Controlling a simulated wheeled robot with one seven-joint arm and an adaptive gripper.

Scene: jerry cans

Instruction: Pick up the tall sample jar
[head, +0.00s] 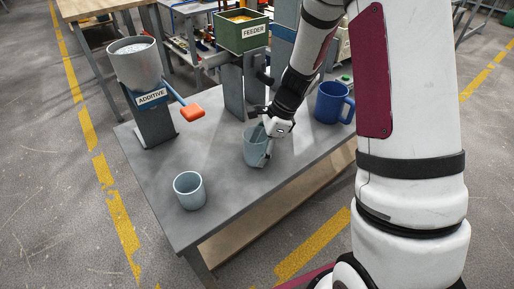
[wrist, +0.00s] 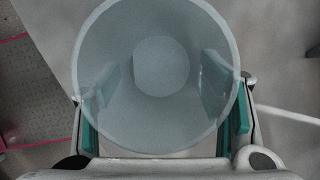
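The tall sample jar (head: 252,149) is a grey-blue, translucent open cup on the grey table, partly hidden by my gripper. My gripper (head: 263,148) is lowered over it from above, with its fingers on either side. In the wrist view the jar (wrist: 162,66) fills the middle, its round rim facing the camera and its inside looking empty. The teal finger pads of my gripper (wrist: 165,110) flank it and show partly through its wall. I cannot tell whether the pads press on it. The jar looks upright, and I see no clear gap under it.
A second, shorter-looking grey-blue cup (head: 189,191) stands near the table's (head: 232,205) front left. A blue mug (head: 333,103) stands at the right. Behind are the ADDITIVE hopper (head: 136,70) with an orange-ended lever (head: 191,112) and the green FEEDER bin (head: 241,34). The table's front middle is clear.

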